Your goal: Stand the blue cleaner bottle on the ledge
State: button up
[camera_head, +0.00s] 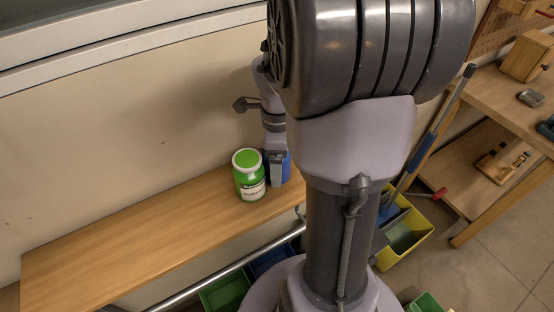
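A wooden ledge (120,244) runs along the wall at the left. A blue object (287,168), likely the blue cleaner bottle, shows at the ledge's right end. It is mostly hidden behind my gripper (276,172), which points down in front of it. Whether the fingers touch or close on it cannot be seen, nor whether its base rests on the ledge. My arm's large links fill the centre of the view.
A green-lidded jar (249,175) stands on the ledge just left of my gripper. The ledge further left is bare. A yellow bucket (408,238) stands on the floor at right, with a green bin (226,293) below the ledge. A wooden workbench (490,92) is at far right.

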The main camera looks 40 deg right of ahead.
notch_tip(320, 180, up, 12)
jog(key=p, duration=0.5)
jog(key=shift+r, duration=0.25)
jog(key=a+r+n, duration=0.1)
jog(key=a+n, duration=0.1)
jog(key=a+r+n+t, duration=0.1)
jog(key=a+n, duration=0.1)
jog(key=a, duration=0.1)
jog(key=a+r+n, duration=0.1)
jog(key=a+n, duration=0.1)
jog(key=shift+w+a+r+t, duration=0.1)
jog(key=shift+w+a+t, duration=0.15)
jog(key=shift+a+t, duration=0.15)
jog(key=s+a+r+n+t+y, duration=0.15)
jog(key=s+a+n, duration=0.25)
jog(key=a+n, duration=0.45)
jog(key=s+a+r+n+t+y, duration=0.1)
jog(key=s+a+n+t, duration=0.2)
jog(key=a+n, duration=0.55)
jog(key=shift+g+h, duration=0.25)
jog(key=f+b, duration=0.4)
jog(key=shift+s+d+f, duration=0.25)
jog(key=shift+d+f, duration=0.05)
jog(key=shift+d, duration=0.05)
